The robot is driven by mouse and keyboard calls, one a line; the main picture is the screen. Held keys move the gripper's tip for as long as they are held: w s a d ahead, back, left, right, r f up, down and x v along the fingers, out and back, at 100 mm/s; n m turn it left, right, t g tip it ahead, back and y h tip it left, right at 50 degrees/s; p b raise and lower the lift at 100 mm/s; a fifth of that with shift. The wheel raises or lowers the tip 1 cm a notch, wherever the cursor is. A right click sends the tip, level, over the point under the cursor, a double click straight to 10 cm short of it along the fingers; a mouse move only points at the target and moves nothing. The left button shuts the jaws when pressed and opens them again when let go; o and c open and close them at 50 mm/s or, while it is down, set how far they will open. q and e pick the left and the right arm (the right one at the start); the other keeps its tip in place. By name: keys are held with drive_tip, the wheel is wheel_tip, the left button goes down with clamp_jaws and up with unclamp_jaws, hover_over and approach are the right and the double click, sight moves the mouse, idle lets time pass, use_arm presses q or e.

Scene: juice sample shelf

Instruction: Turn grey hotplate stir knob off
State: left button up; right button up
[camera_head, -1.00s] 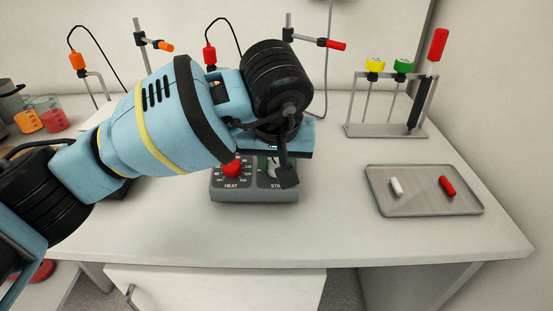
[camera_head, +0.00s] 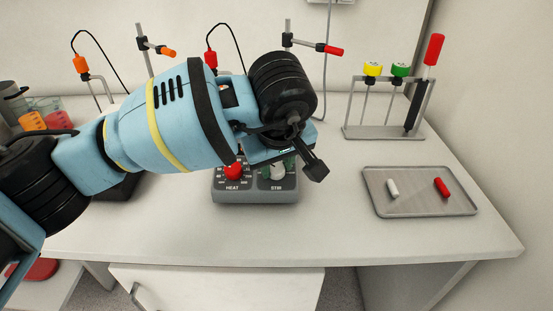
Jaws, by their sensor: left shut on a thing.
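The grey hotplate (camera_head: 256,196) stands on the bench, with its front panel marked HEAT and STIR. The red heat knob (camera_head: 233,172) is on the left of the panel. My left gripper (camera_head: 298,162) reaches over the hotplate from the left, tilted, and is shut on the stir knob. One dark finger shows to the right of the knob; the actual contact is hidden. My right gripper is not in view.
A metal tray (camera_head: 418,209) with a white and a red stir bar lies at right. Behind it stands a rack (camera_head: 385,132) with yellow, green and red-topped tools. Clamp stands are at the back, beakers (camera_head: 30,121) at far left. The bench front (camera_head: 300,236) is clear.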

use_arm(q)
drive_tip(key=n, duration=0.2)
drive_tip(key=shift+r+n+p, duration=0.15)
drive_tip(key=shift+n+p, duration=0.25)
drive_tip(key=n, duration=0.2)
drive_tip(key=shift+n+p, duration=0.35)
drive_tip(key=shift+n, duration=0.55)
drive_tip(key=o, duration=1)
drive_tip(key=shift+c, duration=0.2)
drive_tip(key=v, duration=0.7)
drive_tip(key=shift+d+r, duration=0.2)
drive_tip(key=shift+r, duration=0.05)
